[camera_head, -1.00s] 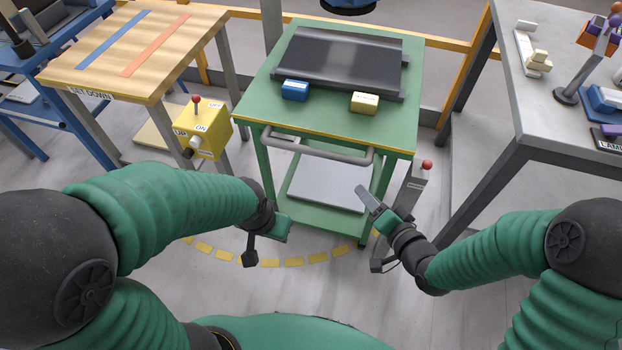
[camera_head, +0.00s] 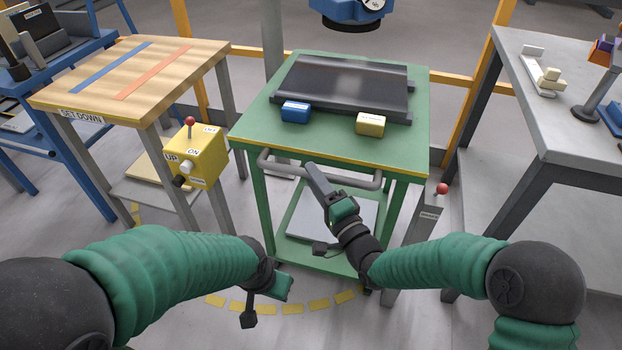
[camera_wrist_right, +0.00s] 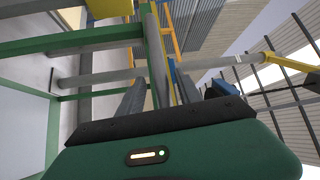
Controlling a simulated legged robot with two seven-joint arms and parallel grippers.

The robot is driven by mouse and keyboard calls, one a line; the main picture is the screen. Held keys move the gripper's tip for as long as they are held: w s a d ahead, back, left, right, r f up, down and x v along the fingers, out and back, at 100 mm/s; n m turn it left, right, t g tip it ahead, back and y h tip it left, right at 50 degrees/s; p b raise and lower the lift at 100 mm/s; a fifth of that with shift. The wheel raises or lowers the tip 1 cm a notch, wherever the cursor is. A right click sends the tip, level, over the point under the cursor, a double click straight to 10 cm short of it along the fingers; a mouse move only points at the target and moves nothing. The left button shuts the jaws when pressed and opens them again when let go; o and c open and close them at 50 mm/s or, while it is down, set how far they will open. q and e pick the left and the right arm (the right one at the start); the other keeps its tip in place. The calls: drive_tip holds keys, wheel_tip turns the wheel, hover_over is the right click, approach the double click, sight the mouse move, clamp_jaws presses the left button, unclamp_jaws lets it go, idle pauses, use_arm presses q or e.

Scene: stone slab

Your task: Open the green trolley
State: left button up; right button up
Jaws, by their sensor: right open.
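The green trolley (camera_head: 345,140) stands in front of me, with a grey bar handle (camera_head: 284,170) along its near side below the top. A lower shelf shows beneath it. My right gripper (camera_head: 317,182) is open; its fingers point up and away and overlap the handle's middle in the head view. In the right wrist view a grey bar (camera_wrist_right: 95,79) crosses behind the open fingers (camera_wrist_right: 148,85); I cannot tell whether they touch it. My left gripper (camera_head: 268,295) hangs low, left of the trolley and apart from it; its jaw opening is unclear.
Left are a wooden table (camera_head: 130,75) and a yellow switch box (camera_head: 197,158). A red-knobbed post (camera_head: 428,215) and a grey bench (camera_head: 575,125) are right.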

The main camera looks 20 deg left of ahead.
drive_tip(key=shift+x, duration=1)
drive_tip(key=shift+d, duration=0.1)
clamp_jaws()
drive_tip(key=shift+f, duration=0.25)
idle(0.3)
